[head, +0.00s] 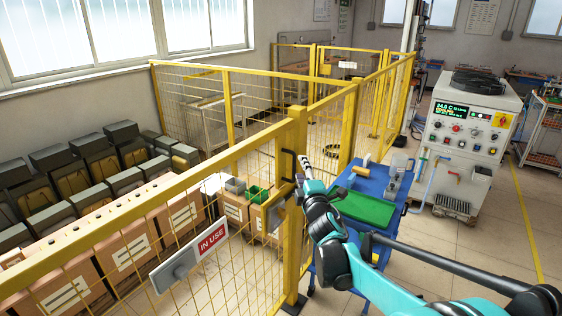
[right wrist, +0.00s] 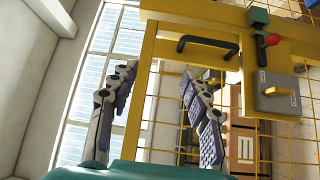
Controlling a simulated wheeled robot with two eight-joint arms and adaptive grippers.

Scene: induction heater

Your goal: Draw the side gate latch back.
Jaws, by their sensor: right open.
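The yellow mesh side gate (head: 298,130) stands upright in the middle of the head view, with a black handle (head: 288,165). In the right wrist view the black handle (right wrist: 208,44) is on the yellow frame. To its right is a latch with a red knob (right wrist: 272,39) and a dark bar. Below it is a grey box with a yellow lever (right wrist: 277,91). My right gripper (head: 304,168) is beside the gate post. In the right wrist view the gripper (right wrist: 160,72) is open and empty, left of the latch and apart from it. My left gripper is out of view.
An IN USE sign (head: 212,237) hangs on the near fence. A blue cart (head: 372,185) with a green mat stands just behind my right arm. A white control cabinet (head: 466,140) stands at the right. Boxes (head: 130,247) line the floor behind the fence.

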